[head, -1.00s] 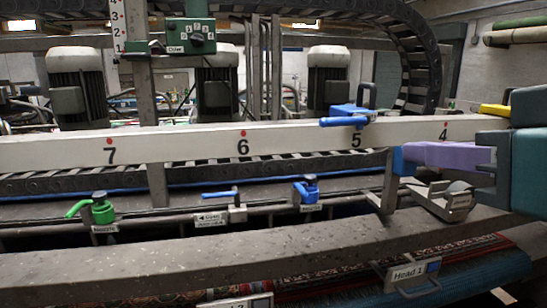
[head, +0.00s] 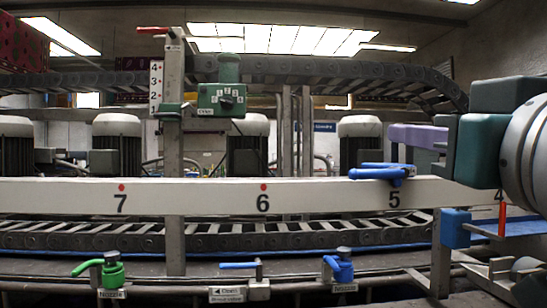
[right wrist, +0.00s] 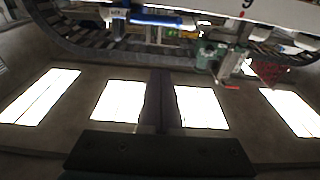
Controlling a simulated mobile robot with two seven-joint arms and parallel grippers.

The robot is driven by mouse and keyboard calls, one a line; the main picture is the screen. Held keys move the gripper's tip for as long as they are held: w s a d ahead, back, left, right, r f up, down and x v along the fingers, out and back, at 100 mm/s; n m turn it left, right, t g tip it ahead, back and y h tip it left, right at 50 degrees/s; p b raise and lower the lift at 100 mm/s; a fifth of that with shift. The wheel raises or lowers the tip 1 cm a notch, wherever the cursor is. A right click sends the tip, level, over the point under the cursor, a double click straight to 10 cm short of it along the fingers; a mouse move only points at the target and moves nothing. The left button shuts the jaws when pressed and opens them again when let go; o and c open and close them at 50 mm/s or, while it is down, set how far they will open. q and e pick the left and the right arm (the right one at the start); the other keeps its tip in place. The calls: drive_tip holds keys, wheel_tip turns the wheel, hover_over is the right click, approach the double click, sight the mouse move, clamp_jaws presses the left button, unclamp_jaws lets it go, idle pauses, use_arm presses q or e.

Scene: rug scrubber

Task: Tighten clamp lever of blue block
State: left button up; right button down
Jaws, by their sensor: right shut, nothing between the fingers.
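The blue block with its blue lever (head: 382,172) sits on the white numbered rail near the 5. Its lever points left, roughly level, along the rail. My right gripper (head: 394,137) is shut and empty, its purple fingers just above and beside the blue block in the head view; I see a gap between them. In the right wrist view the dark shut fingers (right wrist: 160,100) point up the picture, and a blue part (right wrist: 155,17), probably the block's lever, shows upside down at the top. My left gripper is out of view.
The white rail (head: 200,196) spans the view. A second blue block (head: 455,228) is on a post at right, near a red handle (head: 502,220). Green (head: 110,272) and blue (head: 340,266) nozzle valves stand in front. A green dial box (head: 222,98) hangs above the rail.

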drive_tip(key=r+p, duration=0.2)
drive_tip(key=p, duration=0.1)
hover_over(375, 173)
drive_tip(key=s, duration=0.1)
drive_tip(key=shift+s+a+f, duration=0.15)
drive_tip(key=shift+f, duration=1.05)
drive_tip(key=shift+s+a+f, duration=0.1)
drive_tip(key=shift+s+f, duration=0.05)
drive_tip(key=shift+f, duration=1.05)
